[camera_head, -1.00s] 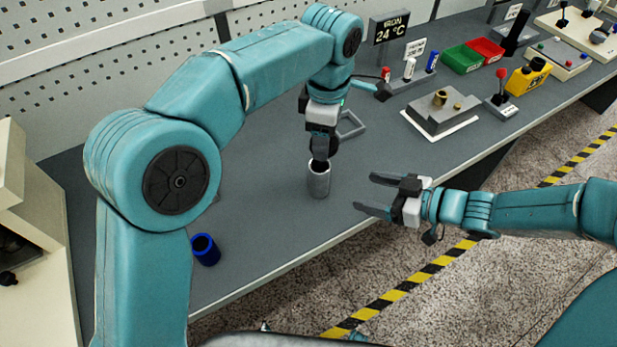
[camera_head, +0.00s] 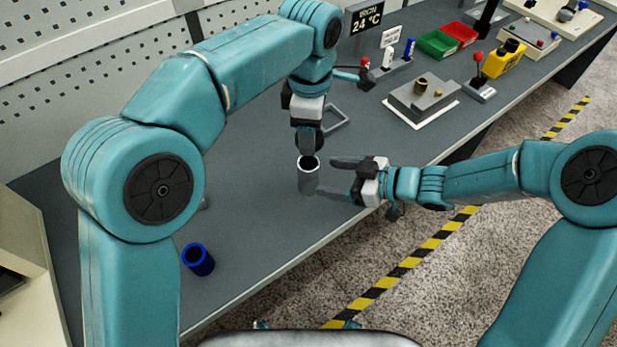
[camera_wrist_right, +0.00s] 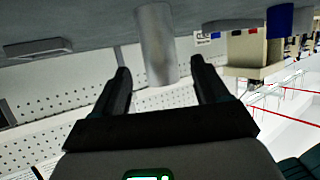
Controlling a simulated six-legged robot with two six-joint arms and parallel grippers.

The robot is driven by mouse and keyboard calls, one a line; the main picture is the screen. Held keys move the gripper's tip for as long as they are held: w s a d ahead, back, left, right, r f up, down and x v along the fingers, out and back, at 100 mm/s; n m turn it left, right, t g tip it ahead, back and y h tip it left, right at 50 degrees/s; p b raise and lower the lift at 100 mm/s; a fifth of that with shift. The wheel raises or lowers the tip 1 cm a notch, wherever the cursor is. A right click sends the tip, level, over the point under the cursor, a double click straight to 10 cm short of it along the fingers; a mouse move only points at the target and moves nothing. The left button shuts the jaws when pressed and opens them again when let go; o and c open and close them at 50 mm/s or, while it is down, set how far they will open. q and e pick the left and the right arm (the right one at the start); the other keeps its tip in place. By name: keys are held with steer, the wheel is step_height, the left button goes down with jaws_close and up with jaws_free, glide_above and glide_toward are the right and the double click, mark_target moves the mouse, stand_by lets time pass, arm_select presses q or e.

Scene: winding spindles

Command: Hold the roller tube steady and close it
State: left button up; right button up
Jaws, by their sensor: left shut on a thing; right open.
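The grey roller tube (camera_head: 308,183) stands upright on the bench, with its open top rim facing up in the head view. In the right wrist view the tube (camera_wrist_right: 155,45) appears between the two open fingers (camera_wrist_right: 161,68). A blue hollow cylinder (camera_head: 198,260) stands apart, nearer the front left, open end up.
The grey bench (camera_head: 245,230) is clear between the blue cylinder and the tube. Behind are a grey open frame (camera_head: 337,120), a stepped block (camera_head: 422,98), a temperature sign (camera_head: 366,20), green (camera_head: 438,44) and red bins. A perforated wall (camera_head: 90,80) borders the back.

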mark_target(313, 175)
arm_select(q)
steer(key=shift+w+a+f, duration=0.15)
steer(key=shift+w, duration=0.1)
arm_select(e)
steer(key=x, duration=0.5)
steer(key=shift+w+f, duration=0.1)
arm_select(q)
steer(key=shift+s, duration=0.15)
arm_select(e)
steer(key=shift+a+f, duration=0.1)
steer(key=shift+a, duration=0.15)
steer(key=shift+w+a, duration=0.1)
steer(key=shift+a, duration=0.2)
arm_select(q)
steer(key=shift+a, duration=0.15)
arm_select(e)
steer(key=shift+w+a+f, duration=0.25)
steer(key=shift+a, duration=0.15)
arm_select(q)
steer(key=shift+d, duration=0.25)
arm_select(e)
steer(key=shift+d, duration=0.2)
steer(key=shift+s+r, duration=0.1)
steer(key=shift+c, duration=1.3)
arm_select(q)
steer(key=shift+a, duration=0.15)
arm_select(e)
jaws_close()
arm_select(q)
steer(key=shift+f, duration=2.45)
